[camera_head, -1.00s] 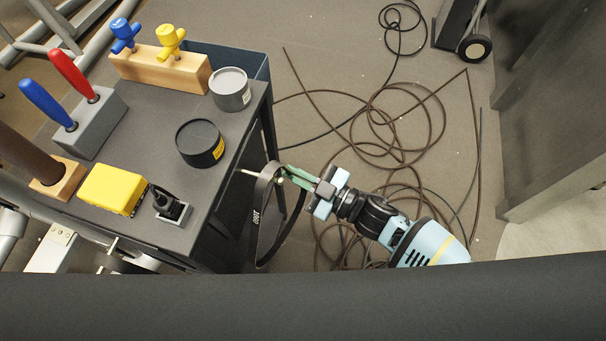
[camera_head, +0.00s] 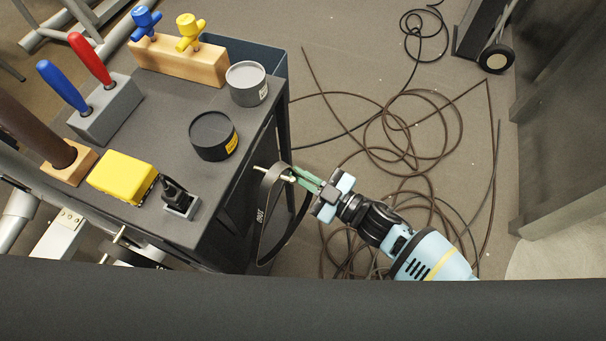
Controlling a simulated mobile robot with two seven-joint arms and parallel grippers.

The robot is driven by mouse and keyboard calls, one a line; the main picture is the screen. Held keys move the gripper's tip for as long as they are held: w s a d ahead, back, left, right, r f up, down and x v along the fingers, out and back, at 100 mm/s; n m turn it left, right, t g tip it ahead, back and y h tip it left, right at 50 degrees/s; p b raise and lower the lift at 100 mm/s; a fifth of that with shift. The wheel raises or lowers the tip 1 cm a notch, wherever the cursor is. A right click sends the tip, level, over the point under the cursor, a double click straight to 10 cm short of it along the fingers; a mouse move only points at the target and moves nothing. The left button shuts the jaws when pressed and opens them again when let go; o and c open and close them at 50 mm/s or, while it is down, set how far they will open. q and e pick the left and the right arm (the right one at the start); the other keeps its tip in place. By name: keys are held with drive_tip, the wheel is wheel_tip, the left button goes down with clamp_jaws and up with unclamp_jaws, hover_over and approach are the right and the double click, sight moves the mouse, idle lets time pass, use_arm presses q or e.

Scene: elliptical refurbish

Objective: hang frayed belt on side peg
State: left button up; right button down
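The frayed belt (camera_head: 260,219) is a dark loop with small white lettering. It hangs down beside the right side of the dark cart. The pale side peg (camera_head: 260,168) sticks out from that side; its light tip (camera_head: 290,179) shows just right of the belt's top, so the peg appears to pass through the loop. My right gripper (camera_head: 295,173) comes from the lower right, its green fingers at the belt's upper end. They look shut on the belt, though the pinched part is mostly hidden. My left gripper is not clearly in view.
The cart top (camera_head: 180,128) holds a yellow box (camera_head: 122,177), a dark tin (camera_head: 213,135), a grey can (camera_head: 247,83) and tool holders. Tangled cables (camera_head: 410,130) lie on the floor to the right. A dark bar crosses the bottom of the view.

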drive_tip(key=c, duration=1.6)
unclamp_jaws()
drive_tip(key=shift+o, duration=0.2)
drive_tip(key=v, duration=0.8)
drive_tip(key=shift+p, duration=0.3)
drive_tip(key=shift+a, duration=0.1)
